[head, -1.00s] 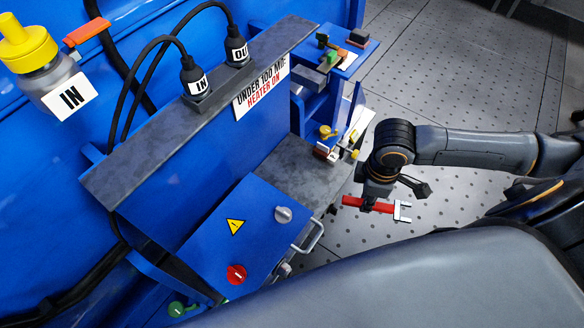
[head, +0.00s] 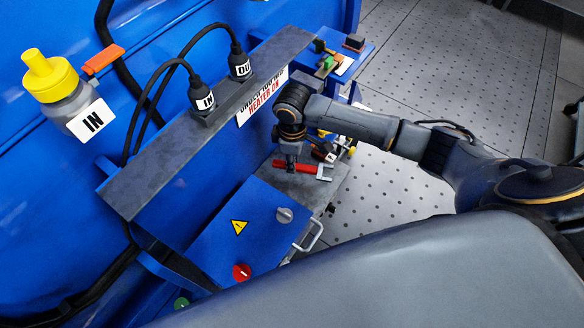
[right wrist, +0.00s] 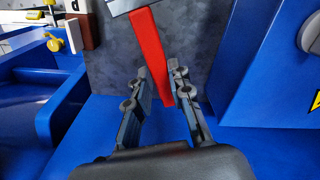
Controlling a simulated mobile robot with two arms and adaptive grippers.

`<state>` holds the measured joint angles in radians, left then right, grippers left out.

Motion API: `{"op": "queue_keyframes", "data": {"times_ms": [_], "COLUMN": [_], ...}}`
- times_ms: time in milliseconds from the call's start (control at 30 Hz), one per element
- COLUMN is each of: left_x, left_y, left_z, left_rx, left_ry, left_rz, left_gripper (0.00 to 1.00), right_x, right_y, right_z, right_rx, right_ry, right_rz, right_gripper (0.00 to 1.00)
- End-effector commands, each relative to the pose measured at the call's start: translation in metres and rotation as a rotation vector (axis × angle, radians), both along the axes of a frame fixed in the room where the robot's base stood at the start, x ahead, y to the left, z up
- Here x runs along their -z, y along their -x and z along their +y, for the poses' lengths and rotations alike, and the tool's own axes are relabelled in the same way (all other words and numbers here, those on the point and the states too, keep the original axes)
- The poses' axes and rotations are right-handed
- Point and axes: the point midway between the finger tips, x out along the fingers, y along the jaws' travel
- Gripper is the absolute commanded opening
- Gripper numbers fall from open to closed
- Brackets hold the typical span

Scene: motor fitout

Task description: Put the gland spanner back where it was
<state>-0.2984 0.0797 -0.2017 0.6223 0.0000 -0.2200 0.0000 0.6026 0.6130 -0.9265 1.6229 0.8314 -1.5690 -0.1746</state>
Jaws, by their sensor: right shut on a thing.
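The gland spanner (head: 305,168) has a red handle and a pale metal jaw pointing right in the head view. My right gripper (head: 290,166) is shut on the handle near its left end, over the grey ledge (head: 322,190). In the right wrist view the fingers (right wrist: 160,72) lie on either side of the red handle (right wrist: 150,50); the metal jaw is cut off at the top edge. I cannot tell whether the spanner touches the ledge. My left gripper is not in view.
A blue box with a warning sign and knobs (head: 238,240) stands just in front of the ledge. A tall blue panel with a grey top (head: 145,165) and cables rises to the left. A small blue shelf (head: 362,52) holds blocks behind. Perforated floor lies right.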

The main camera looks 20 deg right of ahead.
Motion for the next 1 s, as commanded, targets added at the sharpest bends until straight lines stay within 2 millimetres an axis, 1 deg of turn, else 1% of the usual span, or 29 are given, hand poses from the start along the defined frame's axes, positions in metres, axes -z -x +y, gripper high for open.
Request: {"op": "queue_keyframes", "data": {"times_ms": [33, 100, 267, 400, 500, 600, 867, 900, 1000], "left_x": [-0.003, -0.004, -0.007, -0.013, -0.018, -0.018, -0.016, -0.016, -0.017], "left_y": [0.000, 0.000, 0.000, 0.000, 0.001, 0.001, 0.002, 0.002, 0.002], "left_z": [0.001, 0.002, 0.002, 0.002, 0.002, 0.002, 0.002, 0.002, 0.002], "left_rx": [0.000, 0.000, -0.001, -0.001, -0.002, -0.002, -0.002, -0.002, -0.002], "left_ry": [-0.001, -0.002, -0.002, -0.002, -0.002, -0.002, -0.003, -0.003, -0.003], "left_rz": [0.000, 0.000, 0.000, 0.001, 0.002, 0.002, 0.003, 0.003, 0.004], "left_gripper": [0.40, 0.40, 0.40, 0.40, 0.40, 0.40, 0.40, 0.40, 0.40], "right_x": [0.007, 0.014, 0.027, 0.049, 0.054, 0.058, 0.060, 0.060, 0.060], "right_y": [0.002, 0.002, 0.002, 0.002, -0.001, -0.002, -0.001, -0.001, -0.001], "right_z": [-0.001, -0.001, -0.001, -0.001, 0.001, 0.001, 0.001, 0.001, 0.001], "right_rx": [0.001, 0.001, 0.001, 0.002, -0.001, -0.001, 0.000, 0.000, -0.001], "right_ry": [0.002, 0.002, 0.001, 0.003, 0.002, 0.001, 0.001, 0.002, 0.002], "right_rz": [0.005, 0.003, 0.003, 0.003, 0.001, 0.000, 0.001, 0.001, 0.001], "right_gripper": [0.00, 0.00, 0.00, 0.00, 0.00, 0.00, 0.00, 0.24, 0.43]}}
